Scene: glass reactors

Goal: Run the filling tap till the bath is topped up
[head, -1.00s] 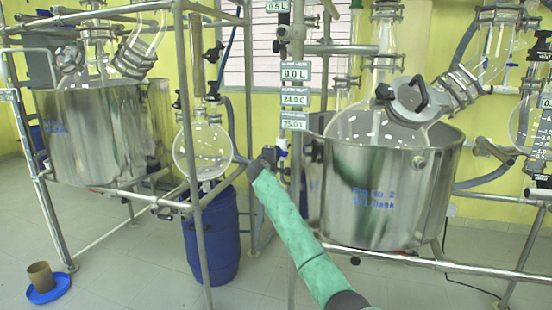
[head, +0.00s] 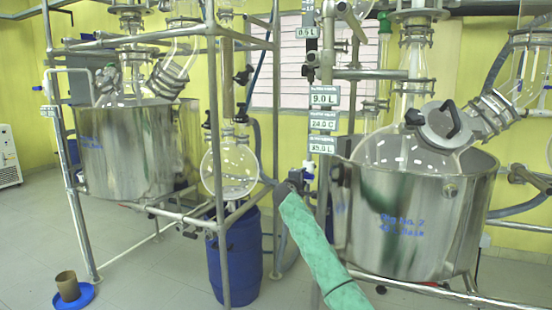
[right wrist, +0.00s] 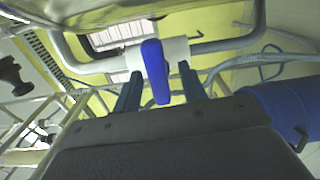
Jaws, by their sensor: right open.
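The right steel bath (head: 415,215) stands in its frame at the right of the head view, with a round glass vessel (head: 405,155) in it. A small white tap (head: 308,170) is left of the bath, near my right gripper (head: 294,180). In the right wrist view, the tap's blue lever (right wrist: 153,72) hangs from a white body (right wrist: 178,52) on a grey pipe. My right gripper (right wrist: 160,78) is open, with one finger on each side of the lever. Contact cannot be told. The bath's water level is hidden. My left gripper is out of view.
Label plates (head: 323,122) hang on a post above the tap. A second steel bath (head: 125,155) stands at left. A round flask (head: 229,170) hangs over a blue drum (head: 235,258). Metal frame bars surround my arm. Floor at lower left is mostly clear.

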